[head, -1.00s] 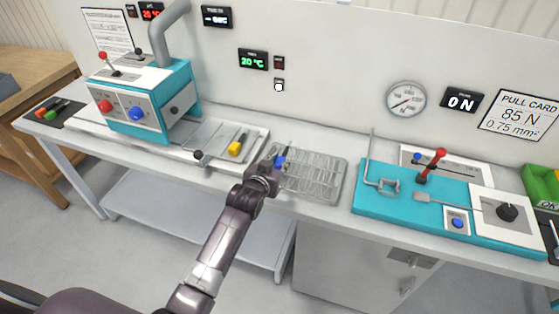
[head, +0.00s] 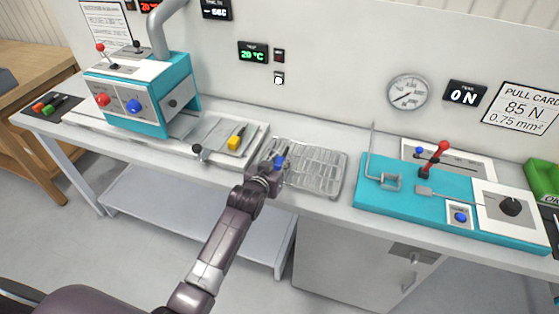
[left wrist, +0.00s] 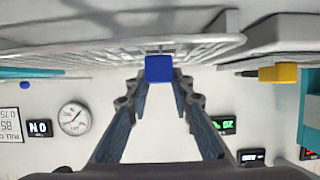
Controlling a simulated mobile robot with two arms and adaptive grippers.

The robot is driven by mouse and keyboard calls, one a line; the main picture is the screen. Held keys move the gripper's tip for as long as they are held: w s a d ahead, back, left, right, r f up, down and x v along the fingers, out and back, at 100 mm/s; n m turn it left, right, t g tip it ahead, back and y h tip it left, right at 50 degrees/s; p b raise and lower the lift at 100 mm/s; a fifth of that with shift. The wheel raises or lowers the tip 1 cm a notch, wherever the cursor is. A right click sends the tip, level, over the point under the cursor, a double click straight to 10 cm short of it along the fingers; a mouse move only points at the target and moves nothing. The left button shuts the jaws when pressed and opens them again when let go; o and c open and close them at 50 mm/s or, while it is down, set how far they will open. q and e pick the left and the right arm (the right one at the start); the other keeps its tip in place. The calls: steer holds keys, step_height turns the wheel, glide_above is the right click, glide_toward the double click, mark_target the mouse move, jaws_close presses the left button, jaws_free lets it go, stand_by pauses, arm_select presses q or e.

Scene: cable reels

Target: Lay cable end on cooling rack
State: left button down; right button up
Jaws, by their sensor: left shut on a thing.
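The cooling rack (head: 322,172) is a silver wire grid lying on the bench, in the middle of the head view. My left gripper (head: 274,168) is at the rack's left end. It is shut on the blue cable end (head: 281,161), which sticks out past the fingers over the rack's left part. In the left wrist view the blue cable end (left wrist: 159,69) sits between the fingertips, close to the rack wires (left wrist: 110,53). I cannot tell whether it touches the wires. The rest of the cable is hidden. My right gripper is not in view.
A tray (head: 215,133) with a yellow-handled tool (head: 237,137) lies left of the rack, beside the teal machine (head: 150,105). The bench front edge runs just below the rack.

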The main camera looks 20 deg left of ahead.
arm_select(q)
steer(key=c, duration=1.7)
jaws_free()
steer(key=shift+o, duration=0.5)
steer(key=v, duration=1.2)
step_height(320, 180, up, 11)
steer(key=p, duration=1.1)
